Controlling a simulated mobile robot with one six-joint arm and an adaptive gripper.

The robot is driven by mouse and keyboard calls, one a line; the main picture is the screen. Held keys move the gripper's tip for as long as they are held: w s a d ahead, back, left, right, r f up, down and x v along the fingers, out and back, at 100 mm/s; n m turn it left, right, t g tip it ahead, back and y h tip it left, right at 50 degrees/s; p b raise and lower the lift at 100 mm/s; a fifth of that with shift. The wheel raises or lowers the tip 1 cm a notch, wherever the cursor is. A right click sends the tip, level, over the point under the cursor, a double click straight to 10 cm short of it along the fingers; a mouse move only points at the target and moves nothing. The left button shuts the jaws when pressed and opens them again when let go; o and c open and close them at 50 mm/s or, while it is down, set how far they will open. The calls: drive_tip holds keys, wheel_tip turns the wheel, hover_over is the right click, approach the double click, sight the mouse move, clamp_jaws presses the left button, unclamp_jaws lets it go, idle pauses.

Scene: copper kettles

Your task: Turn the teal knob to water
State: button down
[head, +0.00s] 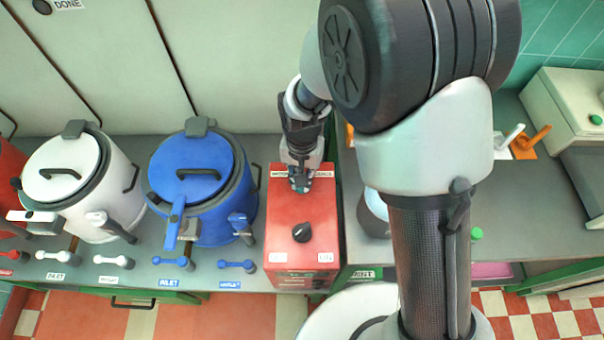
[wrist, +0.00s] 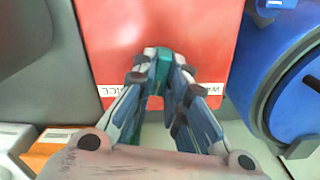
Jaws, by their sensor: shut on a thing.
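The red box (head: 285,215) stands on the counter with a teal knob (head: 301,184) near its back edge and a black knob (head: 302,232) nearer its front. My gripper (head: 300,178) is over the teal knob from behind and hides most of it in the head view. In the wrist view the teal knob (wrist: 163,62) sits between the two fingertips (wrist: 164,78), and the fingers are shut on it. White labels lie on both sides of the fingers; the fingers partly cover them, and I cannot tell exactly where the knob points.
A blue kettle (head: 190,172) and a white kettle (head: 85,190) stand left of the box. Small blue and white handles lie along the counter front. My arm blocks the right middle of the head view. A cream machine (head: 570,105) is at far right.

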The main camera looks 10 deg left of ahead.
drive_tip(key=n+p, duration=0.1)
drive_tip(key=n, duration=1)
drive_tip(key=shift+n+p, duration=0.3)
drive_tip(key=shift+p, duration=0.1)
drive_tip(key=shift+n, duration=0.3)
drive_tip(key=c, duration=1.6)
unclamp_jaws()
wheel_tip(320, 180, up, 12)
